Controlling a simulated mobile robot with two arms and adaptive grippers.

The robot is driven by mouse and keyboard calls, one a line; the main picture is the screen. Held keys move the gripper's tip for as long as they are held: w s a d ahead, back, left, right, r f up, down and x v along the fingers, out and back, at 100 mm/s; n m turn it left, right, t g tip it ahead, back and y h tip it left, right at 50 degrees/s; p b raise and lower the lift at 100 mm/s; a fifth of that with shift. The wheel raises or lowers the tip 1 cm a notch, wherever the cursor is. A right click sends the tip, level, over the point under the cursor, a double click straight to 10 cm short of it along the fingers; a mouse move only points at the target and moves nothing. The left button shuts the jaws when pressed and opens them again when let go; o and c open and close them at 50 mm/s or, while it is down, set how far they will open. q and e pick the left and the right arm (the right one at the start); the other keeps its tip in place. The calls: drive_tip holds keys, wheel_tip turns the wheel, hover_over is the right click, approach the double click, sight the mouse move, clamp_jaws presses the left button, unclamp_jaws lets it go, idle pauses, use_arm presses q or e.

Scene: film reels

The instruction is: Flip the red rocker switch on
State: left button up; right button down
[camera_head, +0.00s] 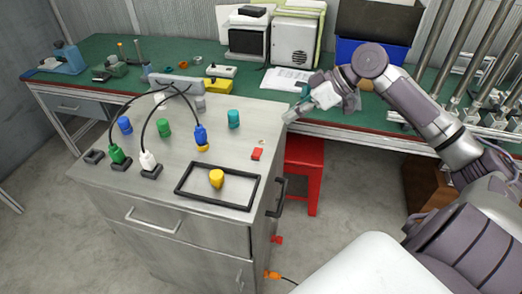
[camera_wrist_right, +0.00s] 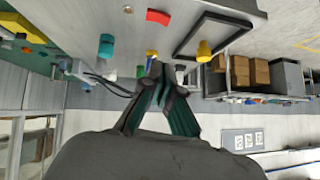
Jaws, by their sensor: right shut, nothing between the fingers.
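The red rocker switch (camera_head: 257,154) sits on the right part of the metal cabinet top (camera_head: 222,138). It also shows near the top edge of the right wrist view (camera_wrist_right: 158,17). Whether it is on or off is too small to tell. My right gripper (camera_head: 291,115) is above and beyond the cabinet's back right corner, apart from the switch. Its fingers (camera_wrist_right: 164,76) are shut with nothing between them. My left gripper is not in view.
A teal cylinder (camera_head: 233,119) stands left of the switch. A black frame (camera_head: 182,191) surrounds a yellow knob (camera_head: 216,178) nearer the front. Cabled plugs, blue (camera_head: 200,135), green (camera_head: 117,154) and white (camera_head: 148,160), are further left. A red stool (camera_head: 304,165) stands right of the cabinet.

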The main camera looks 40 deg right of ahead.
drive_tip(key=p, duration=0.2)
hover_over(254, 155)
drive_tip(key=d, duration=0.3)
drive_tip(key=f, duration=0.6)
drive_tip(key=shift+s+a+f, duration=0.1)
drive_tip(key=shift+s+a, duration=0.05)
drive_tip(key=shift+s, duration=0.25)
drive_tip(key=f, duration=0.1)
drive_tip(key=f+p, duration=0.1)
drive_tip(key=f, duration=0.1)
drive_tip(key=shift+a+f, duration=0.3)
drive_tip(key=shift+a, duration=0.1)
drive_tip(key=shift+s+f, duration=0.1)
drive_tip(key=shift+f, duration=0.5)
drive_tip(key=shift+s+a+f+h, duration=0.15)
drive_tip(key=shift+f+h, duration=0.15)
